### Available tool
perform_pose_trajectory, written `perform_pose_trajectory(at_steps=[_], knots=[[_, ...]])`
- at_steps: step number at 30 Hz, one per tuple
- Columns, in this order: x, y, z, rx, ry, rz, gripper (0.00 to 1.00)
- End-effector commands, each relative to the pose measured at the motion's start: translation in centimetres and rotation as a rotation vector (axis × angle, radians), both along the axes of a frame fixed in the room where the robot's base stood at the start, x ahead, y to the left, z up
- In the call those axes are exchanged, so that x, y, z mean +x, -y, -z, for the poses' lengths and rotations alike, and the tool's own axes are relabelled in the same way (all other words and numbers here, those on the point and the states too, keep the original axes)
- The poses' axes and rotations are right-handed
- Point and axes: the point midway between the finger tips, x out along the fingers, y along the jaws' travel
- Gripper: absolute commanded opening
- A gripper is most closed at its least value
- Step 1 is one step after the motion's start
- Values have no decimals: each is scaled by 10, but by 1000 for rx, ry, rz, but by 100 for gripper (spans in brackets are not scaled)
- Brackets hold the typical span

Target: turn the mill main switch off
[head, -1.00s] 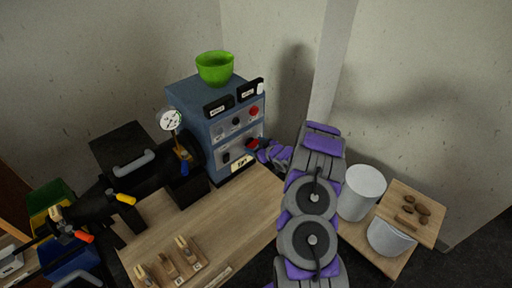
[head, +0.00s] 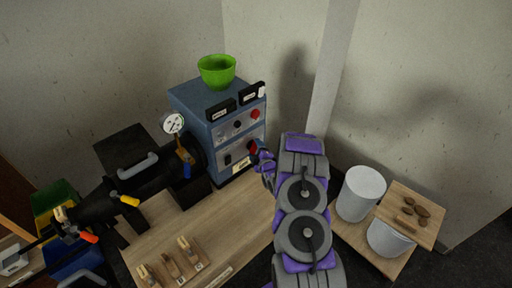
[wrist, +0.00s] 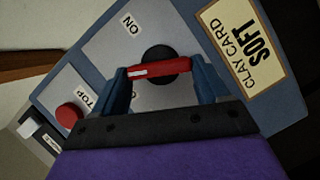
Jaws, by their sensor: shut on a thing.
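The mill main switch is a red bar handle (wrist: 150,70) on a round black hub (wrist: 168,55), on the front of a blue control box (head: 192,103). In the wrist view the bar lies nearly level, with a white mark toward its left end. An ON label (wrist: 130,23) is above it; another label below is mostly hidden. My gripper (wrist: 162,76) is shut on the red handle, one blue finger at each end of it. In the head view my gripper (head: 260,159) is at the lower right of the box front.
A red button (wrist: 70,116) by a STOP label is left of the switch in the wrist view. A CLAY CARD SOFT plate (wrist: 244,45) is at right. A green bowl (head: 217,71) stands on the box. A black mill (head: 150,180) is beside it.

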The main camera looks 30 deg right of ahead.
Motion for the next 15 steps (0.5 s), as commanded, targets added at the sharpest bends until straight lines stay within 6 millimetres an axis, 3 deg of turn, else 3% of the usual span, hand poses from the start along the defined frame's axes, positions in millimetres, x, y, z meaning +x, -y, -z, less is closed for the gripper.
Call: perform_pose_trajectory(at_steps=[15], knots=[[-1, -4, 7, -374, 87, -4, 44]])
